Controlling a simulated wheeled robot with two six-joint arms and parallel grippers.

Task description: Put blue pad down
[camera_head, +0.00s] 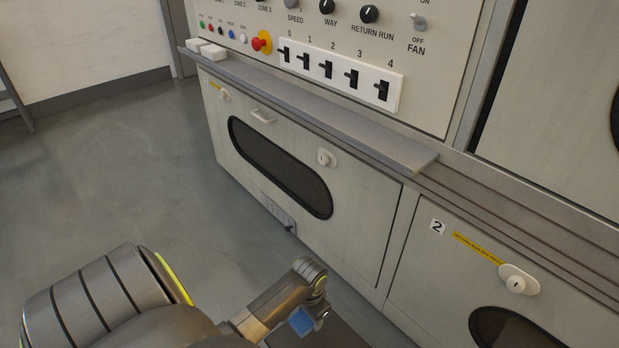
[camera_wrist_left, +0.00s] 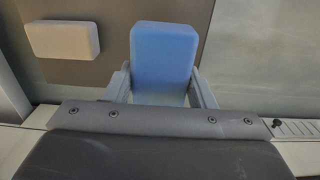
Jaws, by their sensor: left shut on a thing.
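The blue pad (camera_wrist_left: 164,52) is a small block with rounded edges. It stands between the two fingers of my left gripper (camera_wrist_left: 161,88), which is shut on it. In the head view the blue pad (camera_head: 301,321) shows small at the bottom, partly covered by my left gripper (camera_head: 312,311). A flat brown surface (camera_wrist_left: 95,72) lies beyond the pad in the wrist view. I cannot tell whether the pad touches it. My right gripper is in neither view.
A pale pad (camera_wrist_left: 62,40) lies on the brown surface, left of the blue one. The grey cabinet (camera_head: 365,215) with a ledge (camera_head: 330,125) and switches stands close on the right in the head view. Open floor (camera_head: 110,170) lies left.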

